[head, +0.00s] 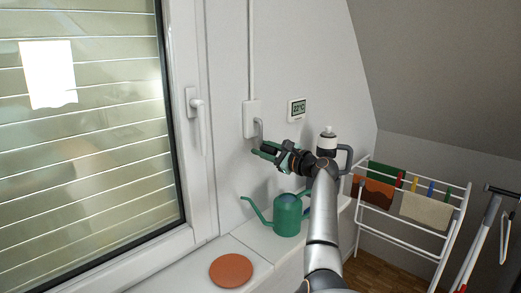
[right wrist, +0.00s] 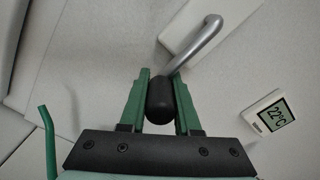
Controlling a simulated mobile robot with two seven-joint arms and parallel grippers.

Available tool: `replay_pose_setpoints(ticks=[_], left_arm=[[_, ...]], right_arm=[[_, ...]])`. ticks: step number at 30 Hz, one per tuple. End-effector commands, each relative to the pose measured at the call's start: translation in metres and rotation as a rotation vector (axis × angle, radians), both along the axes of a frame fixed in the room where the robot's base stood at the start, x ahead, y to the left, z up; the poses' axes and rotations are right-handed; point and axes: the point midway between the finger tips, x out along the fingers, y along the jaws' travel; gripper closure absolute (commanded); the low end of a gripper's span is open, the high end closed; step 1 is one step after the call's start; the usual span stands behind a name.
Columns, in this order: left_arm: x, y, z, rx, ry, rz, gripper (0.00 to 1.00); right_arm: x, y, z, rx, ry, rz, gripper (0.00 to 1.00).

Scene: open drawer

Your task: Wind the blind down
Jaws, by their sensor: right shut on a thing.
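The blind (head: 90,130) shows as pale horizontal slats behind the window glass, over the full height of the pane in view. Its winding crank (head: 260,128) is a grey metal arm on a white wall plate (head: 251,118), right of the window. In the right wrist view the crank arm (right wrist: 197,42) runs down to a black knob (right wrist: 159,101). My right gripper (head: 260,152) has its green fingers shut on that knob, one on each side, in the right wrist view (right wrist: 160,77). My left gripper is not in view.
A green watering can (head: 287,216) and a terracotta disc (head: 231,271) are on the sill below my right arm. The window handle (head: 199,122) is left of the crank. A thermostat (head: 297,109) is to its right. A drying rack (head: 411,229) stands at the right.

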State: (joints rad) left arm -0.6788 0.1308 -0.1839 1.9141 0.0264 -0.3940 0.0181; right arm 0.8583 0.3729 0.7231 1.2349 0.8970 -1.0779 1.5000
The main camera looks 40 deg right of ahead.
Motion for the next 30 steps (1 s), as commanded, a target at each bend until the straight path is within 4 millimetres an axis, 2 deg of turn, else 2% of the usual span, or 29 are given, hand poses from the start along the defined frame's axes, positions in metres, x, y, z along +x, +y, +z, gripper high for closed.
replay_pose_setpoints(ticks=[16, 17, 18, 24, 30], left_arm=[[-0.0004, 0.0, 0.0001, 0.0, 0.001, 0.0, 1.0], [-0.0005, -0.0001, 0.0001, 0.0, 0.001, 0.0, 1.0], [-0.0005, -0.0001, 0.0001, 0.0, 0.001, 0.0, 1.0], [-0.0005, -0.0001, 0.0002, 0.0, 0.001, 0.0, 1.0], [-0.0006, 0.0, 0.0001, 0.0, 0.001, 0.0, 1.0]], right_arm=[[0.0015, 0.0037, 0.0001, -0.003, 0.001, 0.015, 1.0], [0.0015, 0.0037, 0.0001, -0.002, 0.001, 0.014, 0.66], [0.0016, 0.0035, 0.0002, -0.002, 0.001, 0.014, 0.61], [0.0011, 0.0022, 0.0004, -0.001, 0.0, 0.01, 0.39], [0.0007, 0.0007, 0.0005, 0.0, 0.0, 0.006, 0.39]])
